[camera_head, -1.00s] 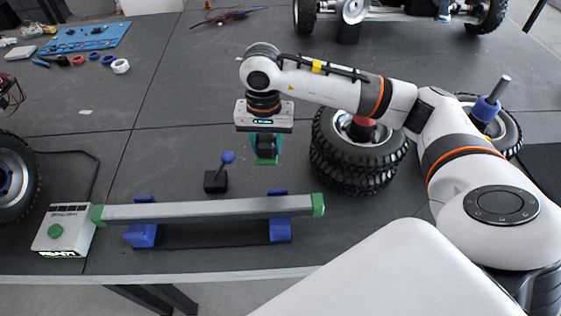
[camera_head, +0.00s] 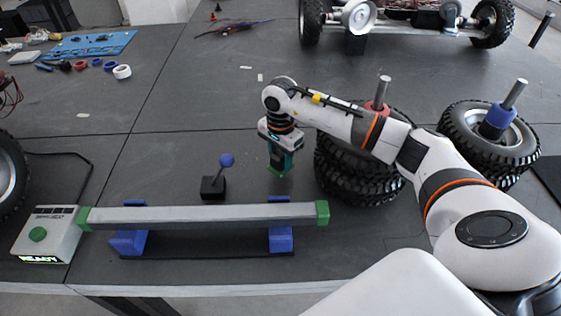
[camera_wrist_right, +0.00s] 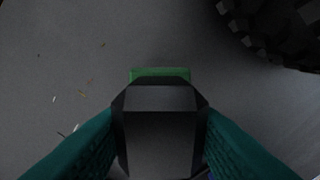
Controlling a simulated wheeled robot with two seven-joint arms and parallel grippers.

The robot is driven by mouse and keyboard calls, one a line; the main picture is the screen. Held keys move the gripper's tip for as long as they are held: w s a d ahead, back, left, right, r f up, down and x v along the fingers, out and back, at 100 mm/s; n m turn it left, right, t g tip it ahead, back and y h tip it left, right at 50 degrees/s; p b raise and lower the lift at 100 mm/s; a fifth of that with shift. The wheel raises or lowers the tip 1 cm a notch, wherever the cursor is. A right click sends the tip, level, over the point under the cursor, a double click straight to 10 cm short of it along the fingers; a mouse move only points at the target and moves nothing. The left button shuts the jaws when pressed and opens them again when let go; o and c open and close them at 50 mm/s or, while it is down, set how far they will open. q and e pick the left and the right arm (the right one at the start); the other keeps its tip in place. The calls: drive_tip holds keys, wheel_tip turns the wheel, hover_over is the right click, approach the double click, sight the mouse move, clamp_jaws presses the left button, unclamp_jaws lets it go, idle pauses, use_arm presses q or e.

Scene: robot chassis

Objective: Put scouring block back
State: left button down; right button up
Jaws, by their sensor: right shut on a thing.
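The scouring block (camera_wrist_right: 160,130) is dark grey with a green end and sits between the teal fingers in the right wrist view. My right gripper (camera_head: 281,160) is shut on it, pointing down at the grey table left of the stacked tyres. In the head view the fingers and wrist hide most of the block; a green end shows low down. I cannot tell whether the block touches the table. My left gripper is not in view.
Stacked tyres (camera_head: 350,180) stand close to the right of my right gripper. A small lever (camera_head: 213,187) stands to its left. A grey bar (camera_head: 200,215) with green ends rests on blue supports in front. A white button box (camera_head: 48,235) is at the left.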

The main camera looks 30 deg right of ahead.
wheel_tip(320, 180, down, 2)
drive_tip(key=shift+f, duration=0.1)
drive_tip(key=shift+f, duration=0.1)
drive_tip(key=shift+f, duration=0.15)
drive_tip(key=o, duration=0.9)
